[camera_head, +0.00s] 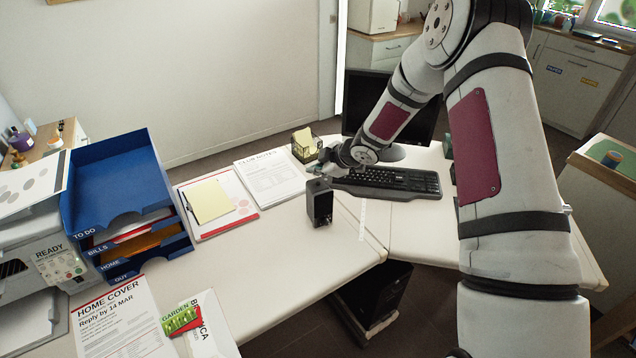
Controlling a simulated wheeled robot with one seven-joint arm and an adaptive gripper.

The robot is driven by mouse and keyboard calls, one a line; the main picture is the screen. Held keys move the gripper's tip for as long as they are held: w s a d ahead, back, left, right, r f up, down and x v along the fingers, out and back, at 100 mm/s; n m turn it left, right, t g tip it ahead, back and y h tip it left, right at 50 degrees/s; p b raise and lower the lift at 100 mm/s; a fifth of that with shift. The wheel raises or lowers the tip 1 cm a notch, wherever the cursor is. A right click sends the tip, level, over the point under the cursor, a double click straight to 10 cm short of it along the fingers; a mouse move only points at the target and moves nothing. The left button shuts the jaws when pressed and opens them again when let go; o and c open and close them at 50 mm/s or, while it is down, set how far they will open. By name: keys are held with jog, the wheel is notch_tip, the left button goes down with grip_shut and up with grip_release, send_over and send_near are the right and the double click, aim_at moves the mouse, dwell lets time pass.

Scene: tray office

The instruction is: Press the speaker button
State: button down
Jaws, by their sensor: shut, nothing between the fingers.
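A small black speaker (320,204) stands upright on the white desk, near its front edge at the middle of the view. Its button is too small to make out. My gripper (320,172) is shut and empty. It reaches in from the right and appears just above and behind the top of the speaker. Whether the fingertips touch the speaker cannot be told from this view.
A keyboard (398,182) lies right of the speaker, with a dark monitor (425,118) behind it, partly covered by my arm. A note holder (305,146) stands behind. Papers (270,177) and a blue letter tray (115,180) are to the left.

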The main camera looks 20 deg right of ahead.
jog(key=shift+r, duration=2.1)
jog(key=shift+r, duration=0.1)
jog(key=s+d+r+m+h, duration=0.35)
jog(key=s+r, duration=0.35)
jog(key=r, duration=0.4)
jog(key=s+d+r+m+h, duration=0.35)
jog(key=s+r, duration=0.35)
jog(key=r, duration=0.5)
jog(key=s+a+r+m+g+y, duration=0.1)
jog(key=s+a+r+m, duration=0.1)
jog(key=s, duration=1.3)
jog(key=s+a+r+m+g+y, duration=0.1)
jog(key=s+a+m, duration=0.3)
jog(key=s, duration=1.1)
jog(key=shift+a+r+m+g, duration=0.25)
jog(key=shift+r+m, duration=0.25)
jog(key=shift+m, duration=0.5)
jog(key=shift+s+d, duration=0.1)
jog(key=shift+d, duration=0.05)
